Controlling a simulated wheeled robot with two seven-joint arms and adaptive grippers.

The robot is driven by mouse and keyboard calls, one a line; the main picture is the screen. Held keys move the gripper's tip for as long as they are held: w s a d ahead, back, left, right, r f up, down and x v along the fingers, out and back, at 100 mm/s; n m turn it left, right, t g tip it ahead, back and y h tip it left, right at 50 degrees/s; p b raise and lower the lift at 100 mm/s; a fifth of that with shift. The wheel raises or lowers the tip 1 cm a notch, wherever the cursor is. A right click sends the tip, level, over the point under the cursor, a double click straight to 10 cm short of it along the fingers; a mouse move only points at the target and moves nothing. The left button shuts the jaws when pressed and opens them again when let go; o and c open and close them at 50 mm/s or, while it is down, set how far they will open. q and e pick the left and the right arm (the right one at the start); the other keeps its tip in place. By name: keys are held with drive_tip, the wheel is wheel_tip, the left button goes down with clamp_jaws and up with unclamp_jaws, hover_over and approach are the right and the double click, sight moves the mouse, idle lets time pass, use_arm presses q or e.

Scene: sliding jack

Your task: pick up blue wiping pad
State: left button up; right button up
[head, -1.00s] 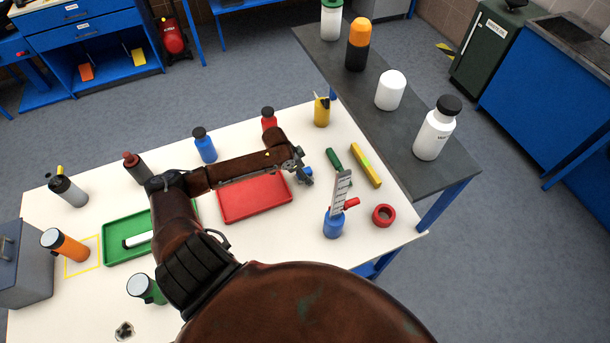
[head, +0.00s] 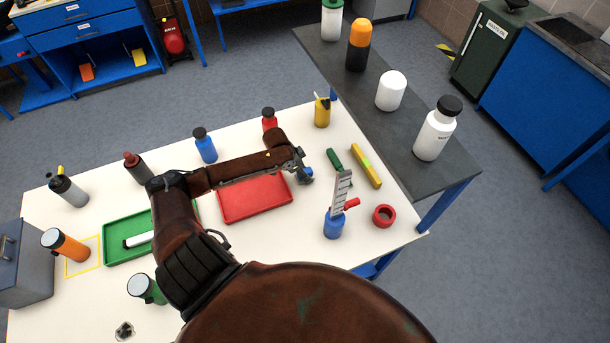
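A small blue piece (head: 308,173), which may be the blue wiping pad, shows at the tip of my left gripper (head: 303,174), just past the right end of the red tray. Most of it is hidden by the gripper, so its shape is unclear. The gripper is small and seen from above and behind. I cannot tell whether its fingers are open or shut on the blue piece. My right gripper is not in view.
The red tray (head: 240,207) lies under my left forearm. The front right table corner is clear.

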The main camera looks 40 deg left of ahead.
sight(306, 170)
use_arm(q)
drive_tip(key=shift+r, duration=0.1)
drive_tip(key=shift+r, duration=0.5)
drive_tip(key=shift+w+v, duration=0.25)
drive_tip(key=shift+v, duration=1)
drive_tip(key=s+a+r+p, duration=0.3)
drive_tip(key=s+r, duration=0.6)
drive_tip(key=s, duration=0.3)
drive_tip(key=shift+s+a+r, duration=0.3)
drive_tip(key=shift+s+a, duration=0.05)
drive_tip(key=shift+a, duration=0.4)
